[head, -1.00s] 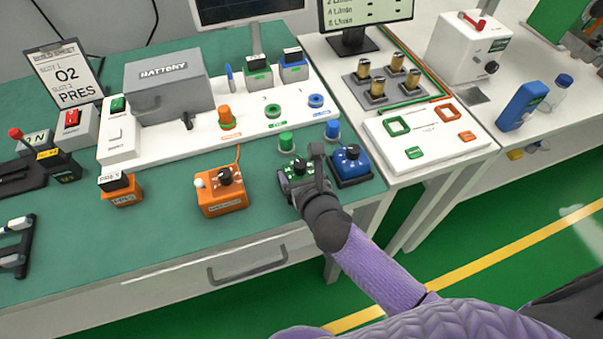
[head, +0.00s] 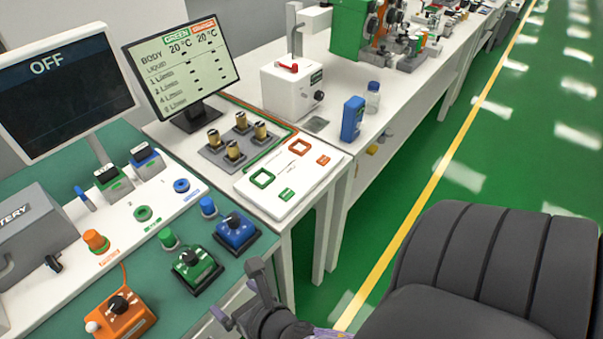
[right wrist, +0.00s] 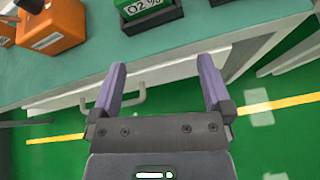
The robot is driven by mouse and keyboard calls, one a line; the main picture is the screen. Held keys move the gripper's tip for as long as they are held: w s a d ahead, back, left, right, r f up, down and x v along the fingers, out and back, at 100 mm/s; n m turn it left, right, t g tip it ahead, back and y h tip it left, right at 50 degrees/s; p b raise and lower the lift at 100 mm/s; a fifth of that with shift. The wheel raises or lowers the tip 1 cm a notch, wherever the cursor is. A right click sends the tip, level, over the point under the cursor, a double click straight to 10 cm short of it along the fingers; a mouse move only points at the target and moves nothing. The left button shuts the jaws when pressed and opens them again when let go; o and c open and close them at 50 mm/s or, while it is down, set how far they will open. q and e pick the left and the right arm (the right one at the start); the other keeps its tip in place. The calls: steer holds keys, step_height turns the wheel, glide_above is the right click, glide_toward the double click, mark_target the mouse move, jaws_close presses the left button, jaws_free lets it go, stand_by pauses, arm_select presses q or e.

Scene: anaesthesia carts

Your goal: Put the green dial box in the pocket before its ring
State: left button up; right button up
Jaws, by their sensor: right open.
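The green dial box (head: 195,266) with a black knob sits on the green table top near its front edge, in a dark base. In the right wrist view, a green face marked O2 % (right wrist: 143,8) in a black surround shows at the top edge. A green ring (head: 143,213) lies on the white strip (head: 125,228) behind the box, and a green button (head: 168,238) stands between them. I cannot make out a separate empty pocket. My right gripper (head: 243,298) is open and empty, in front of the table edge, apart from the box. My left gripper is out of view.
The blue dial box (head: 236,232) stands close on the right and the orange dial box (head: 121,314) on the left. A white panel (head: 268,201) with coloured frames lies on the right-hand bench. Below the right gripper is a drawer handle (right wrist: 120,101) and open floor.

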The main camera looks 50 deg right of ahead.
steer(key=s+d+f+m+g, duration=0.2)
steer(key=s+f+m+g, duration=0.15)
steer(key=f+m, duration=0.4)
steer(key=s+d+f+m+g, duration=0.1)
steer(key=s+f+m+g, duration=0.1)
steer(key=s+f+m, duration=0.55)
steer(key=s+d+f+m+g, duration=0.1)
steer(key=s+f+m+g, duration=0.2)
steer(key=s+f+m, duration=0.2)
steer(key=s+d+f+m+g+b, duration=0.1)
steer(key=s+f+m+g, duration=0.2)
steer(key=s+f+m, duration=0.3)
steer(key=shift+s+d+f+m+h, duration=0.15)
steer(key=shift+s+d+m+h, duration=0.15)
steer(key=shift+s+m, duration=2.05)
steer(key=shift+w+m, duration=0.25)
